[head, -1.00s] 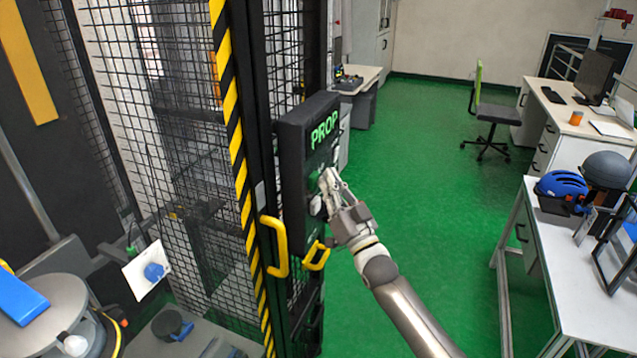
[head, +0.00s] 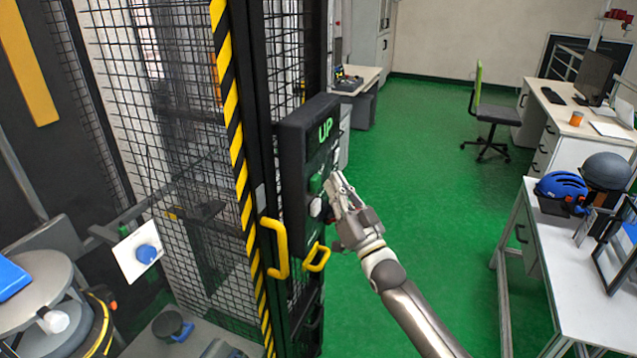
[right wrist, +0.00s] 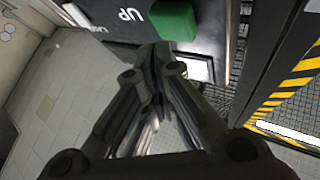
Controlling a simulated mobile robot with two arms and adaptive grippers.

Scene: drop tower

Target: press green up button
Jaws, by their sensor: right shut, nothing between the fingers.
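The dark control box (head: 292,165) is mounted on the cage post, and its display reads "UP" (head: 325,130) in green letters. The green button (head: 316,184) is on the box's front face and shows large in the right wrist view (right wrist: 174,20), beside a white "UP" label (right wrist: 130,14). A white button (head: 316,207) sits below it. My right gripper (head: 333,180) is shut and empty. Its fingertips are just in front of the green button, and in the wrist view (right wrist: 161,52) a small gap seems to show. My left gripper is out of view.
Yellow handles (head: 316,258) stick out from the cage door below the box. The cage's striped edge (head: 238,165) stands to the left. A white table (head: 590,290) with helmets is on the right. The green floor (head: 430,200) between is clear.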

